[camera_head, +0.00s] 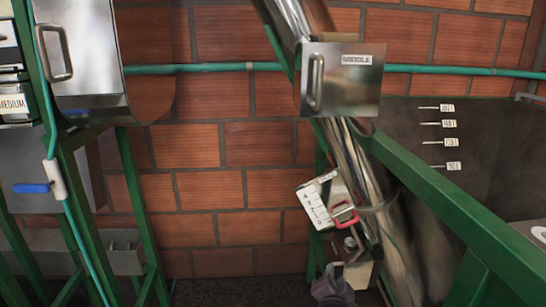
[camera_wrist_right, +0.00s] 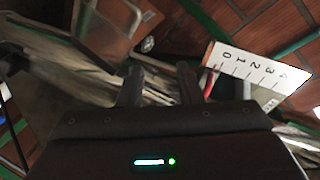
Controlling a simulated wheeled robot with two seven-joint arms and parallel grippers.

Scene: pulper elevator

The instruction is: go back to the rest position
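My right gripper (camera_head: 334,272) is low in the head view, below the white numbered scale plate (camera_head: 313,205) and its red-edged pointer (camera_head: 344,215). In the right wrist view its two dark fingers (camera_wrist_right: 160,84) stand apart with nothing seen held between them. The scale plate (camera_wrist_right: 258,72) is to the right of the fingers there, and a bit of red shows beside the right finger. My left gripper is in neither view.
A slanted metal pipe (camera_head: 363,170) runs behind the scale. A steel box marked MIDDLE (camera_head: 352,80) is above. A green sloping rail (camera_head: 440,195) is at the right, green posts (camera_head: 130,190) at the left. A blue-handled valve (camera_head: 32,188) is at the far left. Brick wall lies behind.

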